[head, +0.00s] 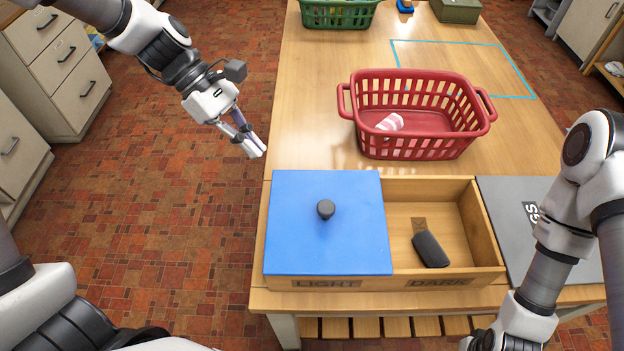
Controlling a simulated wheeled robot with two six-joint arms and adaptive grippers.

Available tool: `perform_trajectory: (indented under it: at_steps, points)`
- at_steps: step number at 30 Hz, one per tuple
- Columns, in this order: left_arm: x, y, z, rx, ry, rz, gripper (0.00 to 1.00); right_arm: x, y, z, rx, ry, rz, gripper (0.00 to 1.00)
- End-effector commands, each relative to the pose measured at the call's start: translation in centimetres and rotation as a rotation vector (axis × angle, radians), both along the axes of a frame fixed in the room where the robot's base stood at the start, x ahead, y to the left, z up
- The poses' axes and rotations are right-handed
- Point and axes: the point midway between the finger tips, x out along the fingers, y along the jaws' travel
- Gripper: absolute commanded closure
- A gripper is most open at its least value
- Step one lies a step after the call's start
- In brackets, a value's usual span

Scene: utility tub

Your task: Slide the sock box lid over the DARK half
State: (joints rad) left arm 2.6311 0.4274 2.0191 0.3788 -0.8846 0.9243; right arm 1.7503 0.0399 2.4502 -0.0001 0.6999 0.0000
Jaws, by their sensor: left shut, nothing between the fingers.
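The wooden sock box (488,222) stands at the near end of the table, with LIGHT marked on its left front and DARK on its right front. The blue lid (290,235) with a black knob (326,209) covers the LIGHT half. The DARK half is uncovered, and a dark rolled sock (431,250) lies in it. My left gripper (258,150) is shut and empty, off the table's left edge, behind and left of the lid, touching nothing.
A red basket (420,142) with a pink-and-white striped item (390,123) stands behind the box. A grey panel (497,208) lies right of the box, partly behind my right arm. A green basket (338,17) stands far back. A blue outline marks bare table.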

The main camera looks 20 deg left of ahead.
Motion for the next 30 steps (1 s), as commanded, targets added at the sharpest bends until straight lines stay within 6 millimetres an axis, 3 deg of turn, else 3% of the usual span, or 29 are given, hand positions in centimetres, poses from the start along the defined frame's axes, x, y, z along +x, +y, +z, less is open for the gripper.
perform_trajectory:
  at_steps: [13, 26, 30]
  points:
    - [-0.2, -0.8, -1.0, -0.002, 0.003, -0.001, 1.00, 0.0, 0.0, -0.1, 0.000, 0.000, 0.000, 1.00]
    - [-1.3, -6.5, -7.9, 0.003, 0.005, -0.002, 1.00, 0.0, 0.0, -0.6, 0.000, 0.000, 0.000, 1.00]
    - [-1.7, -8.9, -8.0, 0.003, 0.002, -0.002, 1.00, 0.0, 0.0, -0.2, 0.000, 0.000, 0.000, 1.00]
